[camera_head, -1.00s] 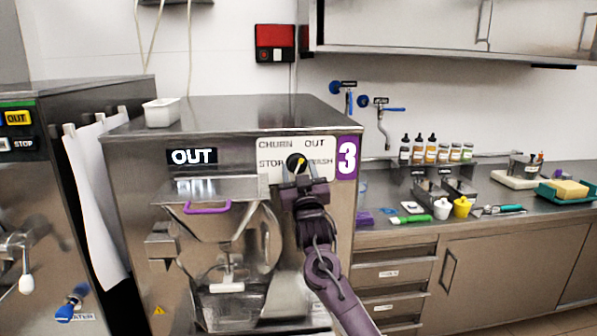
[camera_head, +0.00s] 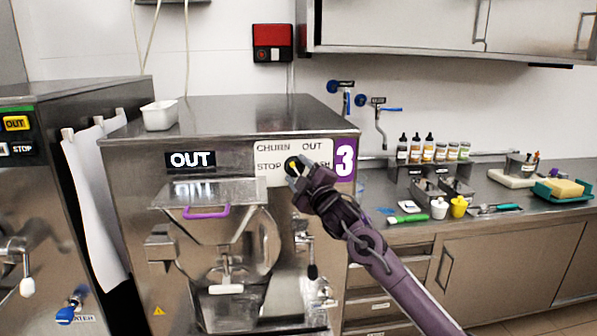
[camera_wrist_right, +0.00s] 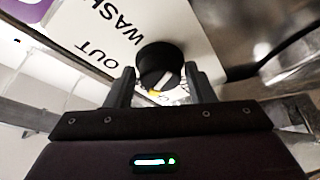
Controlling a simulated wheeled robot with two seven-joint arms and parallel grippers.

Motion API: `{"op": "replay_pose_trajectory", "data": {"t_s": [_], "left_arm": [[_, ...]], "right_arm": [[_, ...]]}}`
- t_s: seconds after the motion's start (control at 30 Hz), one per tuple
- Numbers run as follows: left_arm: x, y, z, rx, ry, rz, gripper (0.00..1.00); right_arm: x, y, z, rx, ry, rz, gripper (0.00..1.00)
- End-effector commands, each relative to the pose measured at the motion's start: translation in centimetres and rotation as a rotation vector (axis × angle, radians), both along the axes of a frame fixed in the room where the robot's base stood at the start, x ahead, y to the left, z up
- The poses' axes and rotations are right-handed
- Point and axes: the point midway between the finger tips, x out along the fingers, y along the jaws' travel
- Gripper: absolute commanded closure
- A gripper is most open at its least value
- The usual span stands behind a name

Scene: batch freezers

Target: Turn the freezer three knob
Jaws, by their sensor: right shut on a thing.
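The black knob (camera_head: 291,163) with a yellow pointer sits on the white label plate (camera_head: 266,149) of freezer three (camera_head: 130,190), beside the purple "3" tag. The plate reads CHURN, OUT, STOP and WASH. My right gripper (camera_head: 297,178) comes in from the lower right, rolled at a slant, and its fingers are shut on the knob. In the right wrist view the black knob (camera_wrist_right: 159,65) lies between the two grey fingertips (camera_wrist_right: 160,86), with the OUT and WASH lettering to its left. Part of WASH is hidden by the gripper in the head view. My left gripper is out of view.
A purple handle (camera_head: 207,212) and a black-tipped lever (camera_head: 312,270) stand on the freezer front, below the plate. A white tub (camera_head: 159,116) is on top. Another freezer (camera_head: 60,120) stands left. The counter at right holds bottles and cups.

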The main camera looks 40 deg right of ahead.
Motion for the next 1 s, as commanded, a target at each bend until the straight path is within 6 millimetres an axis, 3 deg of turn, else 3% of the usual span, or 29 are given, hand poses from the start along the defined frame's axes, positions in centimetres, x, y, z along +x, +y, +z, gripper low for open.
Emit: {"op": "replay_pose_trajectory", "data": {"t_s": [0.17, 0.27, 1.0], "left_arm": [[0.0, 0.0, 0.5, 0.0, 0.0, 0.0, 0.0], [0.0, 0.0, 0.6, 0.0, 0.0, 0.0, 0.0], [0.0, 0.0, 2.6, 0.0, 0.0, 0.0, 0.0]], "right_arm": [[0.0, -0.1, 0.3, -0.15, 0.091, -0.001, 0.74], [0.0, -0.1, 0.3, -0.23, 0.141, -0.001, 0.82], [0.0, -0.2, 1.3, -0.774, 0.469, -0.005, 0.82]]}}
